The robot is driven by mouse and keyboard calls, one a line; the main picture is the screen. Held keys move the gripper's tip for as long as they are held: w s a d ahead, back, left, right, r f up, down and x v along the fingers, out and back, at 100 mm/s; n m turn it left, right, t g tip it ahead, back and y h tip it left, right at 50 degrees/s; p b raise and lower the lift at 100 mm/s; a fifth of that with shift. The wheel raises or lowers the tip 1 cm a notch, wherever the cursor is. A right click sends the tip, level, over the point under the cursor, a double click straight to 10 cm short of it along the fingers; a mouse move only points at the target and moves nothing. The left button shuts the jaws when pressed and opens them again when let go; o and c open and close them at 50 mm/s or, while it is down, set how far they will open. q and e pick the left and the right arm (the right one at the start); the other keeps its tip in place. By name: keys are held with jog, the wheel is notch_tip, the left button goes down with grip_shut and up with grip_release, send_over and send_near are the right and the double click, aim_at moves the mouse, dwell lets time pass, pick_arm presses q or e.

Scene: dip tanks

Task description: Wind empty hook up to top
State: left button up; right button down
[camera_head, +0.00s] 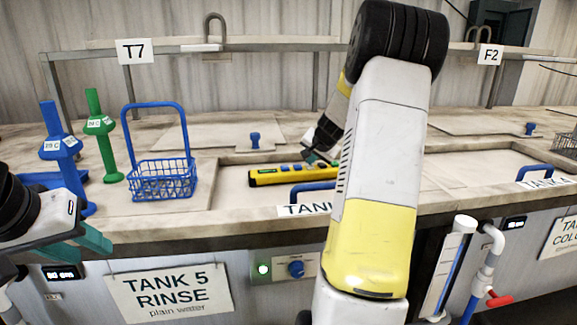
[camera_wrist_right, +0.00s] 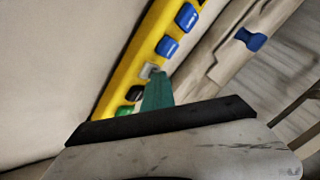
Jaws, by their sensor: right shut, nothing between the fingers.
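A yellow control pendant (camera_head: 265,178) with blue buttons lies by the tank edge in the head view. In the right wrist view the pendant (camera_wrist_right: 125,75) shows blue, grey, black and green buttons. My right gripper (camera_head: 318,158) is shut and empty over the pendant, partly behind my own arm. Its teal fingertips (camera_wrist_right: 157,80) overlap the area beside the grey button (camera_wrist_right: 149,70); whether they touch it I cannot tell. A grey hook-shaped bar (camera_head: 214,22) stands at the rail near the T7 sign; I cannot tell if it is the winding hook. My left gripper (camera_head: 98,242) is at the lower left, its opening unclear.
Blue (camera_head: 62,145) and green (camera_head: 100,125) upright tools stand further left. A blue tank handle (camera_head: 308,190) is in front of the pendant. The counter behind is mostly clear.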

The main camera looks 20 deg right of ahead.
aim_at(311, 167)
dwell(0.5)
jog(key=shift+r, duration=0.85)
jog(key=shift+r, duration=2.5)
